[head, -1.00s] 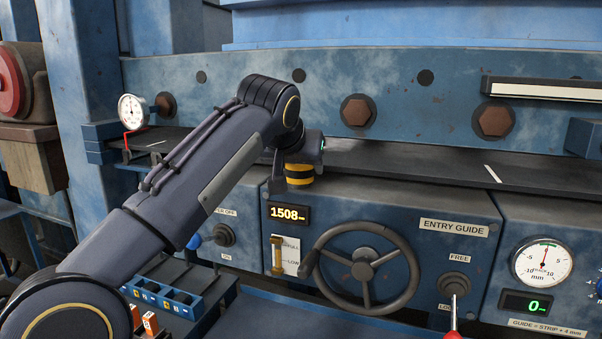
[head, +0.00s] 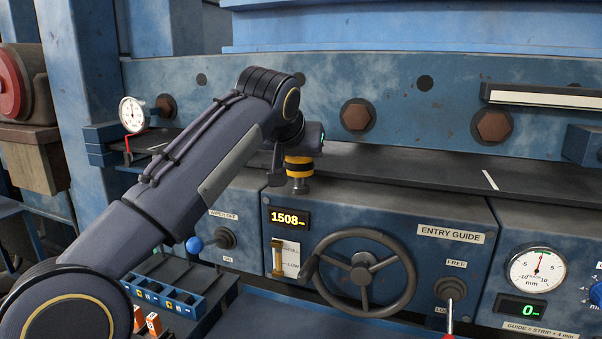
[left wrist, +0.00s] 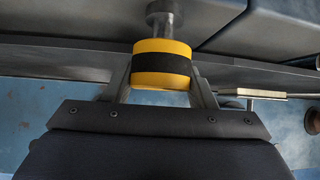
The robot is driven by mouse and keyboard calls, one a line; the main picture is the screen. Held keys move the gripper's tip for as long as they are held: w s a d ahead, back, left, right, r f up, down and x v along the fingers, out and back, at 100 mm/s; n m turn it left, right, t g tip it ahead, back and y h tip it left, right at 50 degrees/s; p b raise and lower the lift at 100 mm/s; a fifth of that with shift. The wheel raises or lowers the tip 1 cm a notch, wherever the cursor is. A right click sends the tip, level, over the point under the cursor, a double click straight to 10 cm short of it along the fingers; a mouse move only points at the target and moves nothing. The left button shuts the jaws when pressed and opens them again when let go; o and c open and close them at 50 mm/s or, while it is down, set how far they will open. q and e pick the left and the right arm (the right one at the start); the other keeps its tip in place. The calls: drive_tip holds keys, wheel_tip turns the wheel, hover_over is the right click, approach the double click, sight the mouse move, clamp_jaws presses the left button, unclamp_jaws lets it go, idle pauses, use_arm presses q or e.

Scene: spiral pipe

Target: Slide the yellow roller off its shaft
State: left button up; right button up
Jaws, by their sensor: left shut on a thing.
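The yellow roller (head: 299,162), with a black band round its middle, is above the control cabinet's top in the head view. In the left wrist view the roller (left wrist: 161,55) sits between the two fingers of my left gripper (left wrist: 160,78), which is shut on it. The grey metal shaft (head: 299,186) shows below the roller in the head view. In the wrist view the shaft (left wrist: 168,20) reaches to the roller's edge; how much is inside it is hidden. My left gripper (head: 298,165) is partly hidden by its wrist. My right gripper is not in view.
A dark strip (head: 400,168) runs behind the roller, with a blue beam carrying rusty bolts (head: 357,115) above it. Below are a handwheel (head: 362,273), a display reading 1508 (head: 289,218) and a blue-knobbed lever (head: 195,245). A dial gauge (head: 132,114) stands at left.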

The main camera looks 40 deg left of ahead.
use_arm(q)
drive_tip(key=shift+r+p, duration=0.5)
drive_tip(key=shift+r, duration=2.2)
